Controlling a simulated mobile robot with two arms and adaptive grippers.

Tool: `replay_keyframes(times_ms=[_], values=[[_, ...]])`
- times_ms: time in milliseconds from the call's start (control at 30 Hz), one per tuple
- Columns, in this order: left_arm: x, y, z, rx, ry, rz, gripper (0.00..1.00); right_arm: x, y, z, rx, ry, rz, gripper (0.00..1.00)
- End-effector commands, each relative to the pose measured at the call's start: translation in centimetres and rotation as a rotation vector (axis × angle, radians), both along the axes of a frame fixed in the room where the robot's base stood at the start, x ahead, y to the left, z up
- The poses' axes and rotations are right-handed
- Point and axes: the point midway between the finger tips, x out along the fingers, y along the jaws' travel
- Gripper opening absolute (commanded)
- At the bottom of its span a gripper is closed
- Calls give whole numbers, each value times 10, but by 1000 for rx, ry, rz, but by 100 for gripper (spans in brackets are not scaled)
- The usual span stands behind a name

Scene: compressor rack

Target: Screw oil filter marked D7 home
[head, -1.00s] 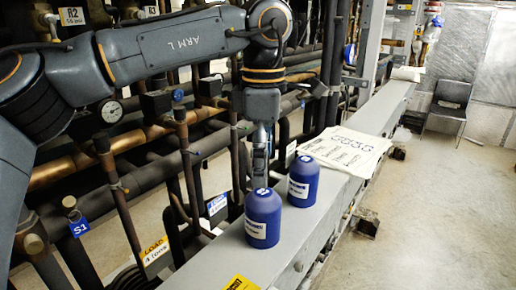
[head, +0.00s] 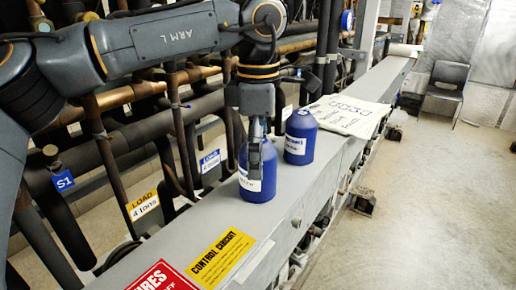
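Two blue oil filters with white labels stand upright on a grey beam (head: 330,122). The near filter (head: 268,186) is partly covered by my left gripper (head: 256,172). The far filter (head: 300,138) stands just behind it to the right, with a white mark on its top. The labels are too small to read, so I cannot tell which filter is D7. My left gripper points down at the near filter, with a dark finger in front of its upper side. Whether it grips the filter is not clear. My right gripper is not in view.
A white printed sheet (head: 349,115) lies on the beam beyond the filters. Yellow (head: 222,258) and red labels are on the beam's near end. Dark pipes (head: 120,145) crowd the left side. A grey chair (head: 445,90) stands on the open floor at right.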

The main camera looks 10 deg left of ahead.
Motion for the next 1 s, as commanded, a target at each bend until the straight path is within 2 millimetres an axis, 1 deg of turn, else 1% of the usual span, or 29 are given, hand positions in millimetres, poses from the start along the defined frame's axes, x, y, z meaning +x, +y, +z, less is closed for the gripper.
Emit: replay_keyframes(times_ms=[167, 267, 300, 367, 400, 433, 567, 667, 1000], values=[[0, 0, 0, 0, 0, 0, 89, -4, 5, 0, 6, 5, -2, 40], [0, 0, 1, 0, 0, 0, 71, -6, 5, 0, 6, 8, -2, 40], [0, 0, 1, 0, 0, 0, 63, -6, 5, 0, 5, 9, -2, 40], [0, 0, 1, 0, 0, 0, 50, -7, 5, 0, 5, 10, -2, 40], [0, 0, 0, 0, 0, 0, 42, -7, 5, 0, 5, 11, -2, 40], [0, 0, 0, 0, 0, 0, 39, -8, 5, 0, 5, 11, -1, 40], [0, 0, 2, -1, -2, 0, 39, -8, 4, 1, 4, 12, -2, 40], [0, 0, 7, -1, -2, 0, 39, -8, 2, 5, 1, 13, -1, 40], [0, 0, 40, -1, -1, 1, 39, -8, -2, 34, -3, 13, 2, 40]])
